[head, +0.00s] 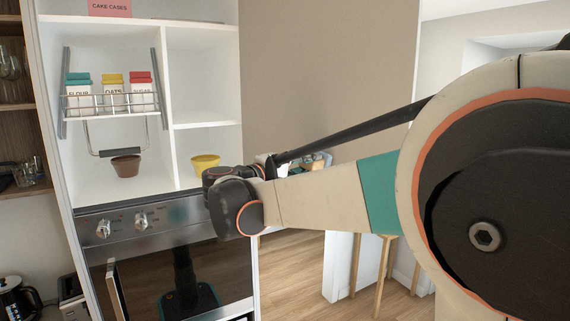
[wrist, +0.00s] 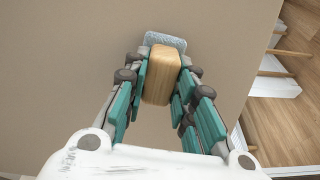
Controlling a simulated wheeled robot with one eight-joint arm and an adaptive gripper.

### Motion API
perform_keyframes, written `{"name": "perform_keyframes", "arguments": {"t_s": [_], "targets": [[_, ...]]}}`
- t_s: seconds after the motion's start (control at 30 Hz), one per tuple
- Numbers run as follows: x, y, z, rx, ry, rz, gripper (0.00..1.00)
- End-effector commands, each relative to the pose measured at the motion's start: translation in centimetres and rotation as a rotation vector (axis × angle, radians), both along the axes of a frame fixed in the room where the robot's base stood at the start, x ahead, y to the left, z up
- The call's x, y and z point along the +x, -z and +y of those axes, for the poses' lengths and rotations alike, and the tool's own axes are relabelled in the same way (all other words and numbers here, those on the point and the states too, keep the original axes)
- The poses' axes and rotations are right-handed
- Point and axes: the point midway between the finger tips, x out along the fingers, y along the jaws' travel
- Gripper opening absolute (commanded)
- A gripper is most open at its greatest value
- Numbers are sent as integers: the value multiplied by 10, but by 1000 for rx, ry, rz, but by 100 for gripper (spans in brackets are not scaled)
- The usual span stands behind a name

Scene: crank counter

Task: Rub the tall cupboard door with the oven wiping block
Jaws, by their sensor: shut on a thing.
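The oven wiping block (wrist: 161,77) is a pale wooden block with a grey-blue pad (wrist: 166,41) at its far end. My gripper (wrist: 163,86) is shut on the wooden part, with teal fingers on both sides. The pad faces a plain beige panel (wrist: 70,60), which looks like the tall cupboard door. I cannot tell whether the pad touches it. The beige door (head: 325,65) also shows in the head view, right of the white shelves. There, my forearm and wrist hide most of my gripper and the block.
An oven (head: 170,255) with knobs stands below white shelves. These hold flour, oats and sugar packs in a wire rack (head: 112,103), a brown pot (head: 125,166) and a yellow pot (head: 205,166). A black kettle (head: 15,298) is at lower left. Wooden floor and stool legs (head: 382,275) lie right.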

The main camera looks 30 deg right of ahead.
Motion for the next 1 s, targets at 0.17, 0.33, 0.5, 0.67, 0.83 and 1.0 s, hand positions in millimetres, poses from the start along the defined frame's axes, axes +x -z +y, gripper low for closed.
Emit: {"name": "perform_keyframes", "arguments": {"t_s": [0.17, 0.33, 0.5, 0.67, 0.83, 1.0], "targets": [[-9, 0, -4, 0, 0, 0, 5], [-22, 0, -8, 0, 0, 0, 5], [-34, 0, -13, 0, 0, 0, 5], [-36, 0, -14, 0, 0, 0, 5], [-36, 0, -13, 0, -1, 0, 5], [-39, 0, -3, 0, -2, 0, 5]]}}
